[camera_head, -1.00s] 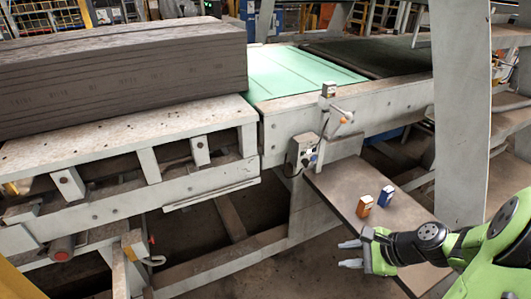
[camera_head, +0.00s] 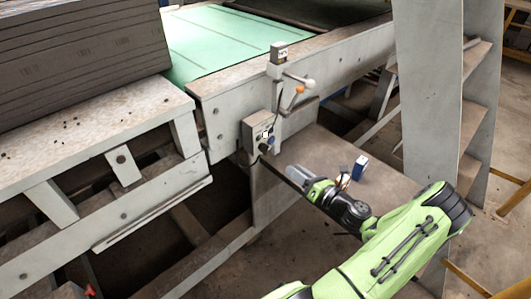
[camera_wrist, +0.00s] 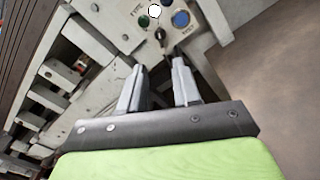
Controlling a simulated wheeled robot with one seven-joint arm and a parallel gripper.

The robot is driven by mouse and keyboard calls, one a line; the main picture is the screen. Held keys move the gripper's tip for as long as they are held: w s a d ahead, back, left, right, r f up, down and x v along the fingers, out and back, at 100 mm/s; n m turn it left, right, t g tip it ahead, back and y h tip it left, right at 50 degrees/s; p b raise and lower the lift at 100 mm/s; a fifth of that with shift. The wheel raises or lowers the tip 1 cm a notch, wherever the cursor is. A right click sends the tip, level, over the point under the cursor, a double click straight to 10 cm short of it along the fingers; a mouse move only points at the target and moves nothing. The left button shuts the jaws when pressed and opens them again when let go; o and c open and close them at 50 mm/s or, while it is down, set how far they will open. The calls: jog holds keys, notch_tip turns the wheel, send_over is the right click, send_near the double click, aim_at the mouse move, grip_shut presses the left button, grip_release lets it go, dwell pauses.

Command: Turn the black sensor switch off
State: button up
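The black sensor switch (camera_wrist: 160,34) is a small dark knob on a grey control box (camera_wrist: 205,22) at the top of the wrist view. A blue button (camera_wrist: 180,19), a green button (camera_wrist: 143,21) and a white one (camera_wrist: 154,11) sit around it. In the head view the box (camera_head: 252,134) is fixed to the conveyor frame; the switch is too small to make out surely there. My gripper (camera_wrist: 158,72) is open and empty, its fingers pointing at the box, with the switch ahead between them. In the head view my gripper (camera_head: 294,174) is just below and right of the box, apart from it.
Levers with orange (camera_head: 299,90) and white (camera_head: 310,83) knobs stick out above the control box. A grey post (camera_head: 425,90) stands to the right.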

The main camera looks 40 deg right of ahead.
aim_at(264, 148)
jog(key=w+b, duration=0.2)
jog(key=w, duration=1)
jog(key=shift+a, duration=0.15)
jog(key=shift+c, duration=0.2)
grip_shut()
